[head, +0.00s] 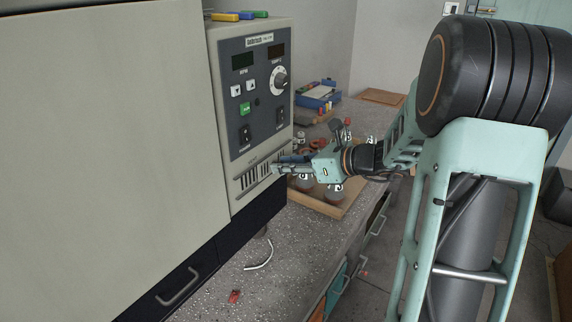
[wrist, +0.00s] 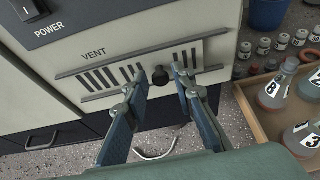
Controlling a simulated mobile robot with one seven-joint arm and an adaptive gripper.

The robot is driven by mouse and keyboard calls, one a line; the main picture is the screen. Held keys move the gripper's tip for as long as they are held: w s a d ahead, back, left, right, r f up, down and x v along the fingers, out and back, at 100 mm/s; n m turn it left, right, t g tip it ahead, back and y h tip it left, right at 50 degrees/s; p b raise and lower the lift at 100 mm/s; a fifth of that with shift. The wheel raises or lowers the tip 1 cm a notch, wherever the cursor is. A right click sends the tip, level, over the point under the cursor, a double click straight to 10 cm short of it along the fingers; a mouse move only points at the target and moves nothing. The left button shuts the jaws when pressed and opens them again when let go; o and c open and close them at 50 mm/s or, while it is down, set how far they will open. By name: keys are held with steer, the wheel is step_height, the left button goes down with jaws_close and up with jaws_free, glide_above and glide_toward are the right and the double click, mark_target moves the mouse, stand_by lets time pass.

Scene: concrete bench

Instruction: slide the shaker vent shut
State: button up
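The shaker (head: 130,120) is a large beige cabinet with a dark control panel. Its vent (head: 255,174) is low on the panel side and carries the word VENT in the wrist view (wrist: 110,78). Dark slots show to the left of a small black knob (wrist: 161,77), and some more show to its right. The vent lies between two slanting rails. My gripper (wrist: 160,73) is open, with one blue-grey finger on each side of the knob; I cannot tell whether either touches it. In the head view my gripper (head: 284,164) is at the vent's right end and partly hides it.
A wooden tray (wrist: 251,118) with labelled flasks (wrist: 272,92) stands to the right, close to my gripper. Small vials (wrist: 281,42) and a blue container (wrist: 267,12) are behind it. A pale tube (head: 260,257) and a red item (head: 235,297) lie on the speckled bench.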

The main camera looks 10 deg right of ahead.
jaws_close()
steer(key=s+a, duration=0.2)
steer(key=s+a+b, duration=0.1)
steer(key=s+a, duration=0.2)
steer(key=shift+a+f, duration=0.1)
steer(key=shift+a, duration=0.2)
steer(key=shift+o, duration=1.8)
jaws_free()
steer(key=shift+s+a, duration=0.1)
